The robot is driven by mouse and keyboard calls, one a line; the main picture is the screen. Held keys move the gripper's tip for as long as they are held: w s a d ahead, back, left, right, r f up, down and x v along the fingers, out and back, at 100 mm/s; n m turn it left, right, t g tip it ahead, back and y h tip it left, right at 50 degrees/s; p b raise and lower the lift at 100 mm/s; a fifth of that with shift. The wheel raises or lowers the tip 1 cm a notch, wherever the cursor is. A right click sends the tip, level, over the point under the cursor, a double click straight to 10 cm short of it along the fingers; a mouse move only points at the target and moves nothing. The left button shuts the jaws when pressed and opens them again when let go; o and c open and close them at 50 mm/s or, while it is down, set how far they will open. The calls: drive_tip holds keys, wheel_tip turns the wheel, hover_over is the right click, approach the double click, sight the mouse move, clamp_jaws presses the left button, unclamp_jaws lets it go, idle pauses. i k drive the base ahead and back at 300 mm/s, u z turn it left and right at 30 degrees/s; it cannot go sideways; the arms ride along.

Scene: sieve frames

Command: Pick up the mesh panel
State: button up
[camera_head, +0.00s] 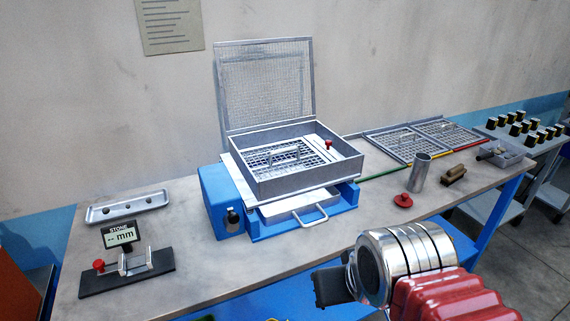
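Several mesh panels are in view. A fine mesh panel in a metal frame (262,85) stands upright at the back of the sieve box (310,179). A coarser mesh panel with a bar handle (283,153) lies inside the box. Two framed mesh panels lie side by side at the back right, a left one (396,144) and a right one (447,131). I cannot tell which one the task means. My gripper (333,287) is at the front of the table, below and right of the box, apart from all the panels. Its fingers are dark and mostly hidden, so its opening is unclear.
The box sits on a blue machine (219,204) with a handled drawer (305,209). A metal cylinder (419,173), red knob (403,200) and brush (453,175) stand right. A gauge display (121,235) and tray (127,207) are left. The table's front middle is clear.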

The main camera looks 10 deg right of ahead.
sight(316, 154)
drive_tip(key=u, duration=3.95)
drive_tip(key=k, duration=1.15)
drive_tip(key=u, duration=0.05)
